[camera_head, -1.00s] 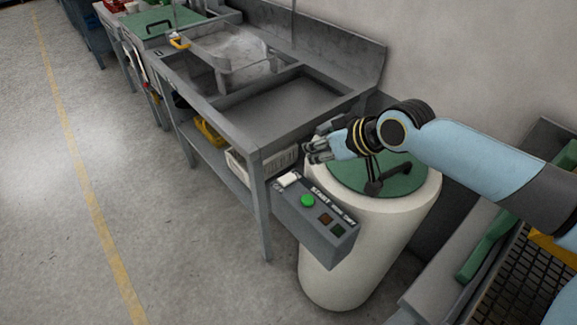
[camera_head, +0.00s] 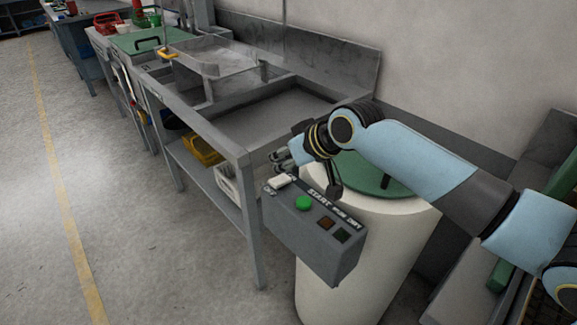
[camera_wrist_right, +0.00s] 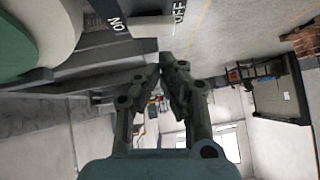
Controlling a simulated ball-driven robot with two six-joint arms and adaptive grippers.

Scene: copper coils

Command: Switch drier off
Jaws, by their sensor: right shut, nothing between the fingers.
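The drier (camera_head: 345,270) is a white drum with a green lid (camera_head: 375,175). A grey control box (camera_head: 325,245) on its front carries a green start button (camera_head: 303,203), two darker square buttons and a white switch (camera_head: 279,182) at its left end. The switch also shows at the top of the right wrist view (camera_wrist_right: 152,24), between the ON and OFF markings. My right gripper (camera_head: 280,160) is just behind and above the switch, apart from it as far as I can tell. In the right wrist view its fingertips (camera_wrist_right: 174,72) are close together and empty. My left gripper is not in view.
A grey sink bench (camera_head: 240,150) stands left of the drier, with a yellow bin (camera_head: 200,148) and a white basket (camera_head: 228,185) on its lower shelf. A wall is behind. The floor (camera_head: 130,220) at front left is clear.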

